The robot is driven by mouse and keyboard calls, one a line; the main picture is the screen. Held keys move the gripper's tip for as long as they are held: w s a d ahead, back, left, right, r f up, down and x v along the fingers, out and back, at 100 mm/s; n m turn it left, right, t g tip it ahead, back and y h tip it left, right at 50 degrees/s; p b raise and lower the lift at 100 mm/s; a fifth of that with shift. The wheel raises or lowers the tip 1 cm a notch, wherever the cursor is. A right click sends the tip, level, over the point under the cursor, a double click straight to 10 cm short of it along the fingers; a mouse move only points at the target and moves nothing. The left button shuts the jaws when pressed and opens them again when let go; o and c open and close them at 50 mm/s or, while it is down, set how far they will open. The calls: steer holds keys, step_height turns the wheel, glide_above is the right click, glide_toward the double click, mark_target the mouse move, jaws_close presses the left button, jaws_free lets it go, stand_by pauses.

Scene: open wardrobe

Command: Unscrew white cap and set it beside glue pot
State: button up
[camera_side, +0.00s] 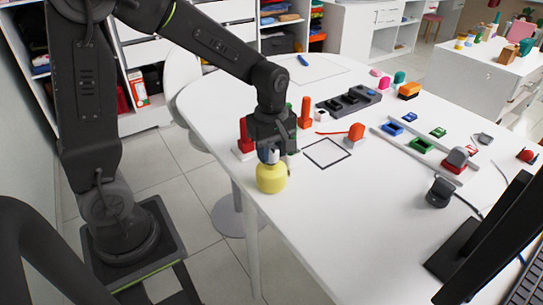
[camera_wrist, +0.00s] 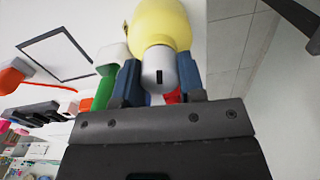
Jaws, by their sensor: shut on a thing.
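The yellow glue pot (camera_side: 271,180) stands upright near the table's left edge. It also shows at the top of the wrist view (camera_wrist: 163,22). The white cap (camera_wrist: 160,72) with a black mark is on its neck end, between my blue fingers. In the side view my gripper (camera_side: 270,155) points down right above the pot and mostly hides the cap. In the wrist view my gripper (camera_wrist: 160,70) is shut on the cap. I cannot tell whether the cap's thread is loose.
A black square outline (camera_side: 327,153) lies on bare table right of the pot. Close to my gripper are a red item with a white base (camera_side: 245,142) and a green item (camera_wrist: 104,88).

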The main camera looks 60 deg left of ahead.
steer(key=o, duration=1.1)
steer(key=shift+c, duration=0.2)
steer(key=shift+c, duration=0.4)
steer(key=m, duration=1.7)
steer(key=shift+c, duration=0.4)
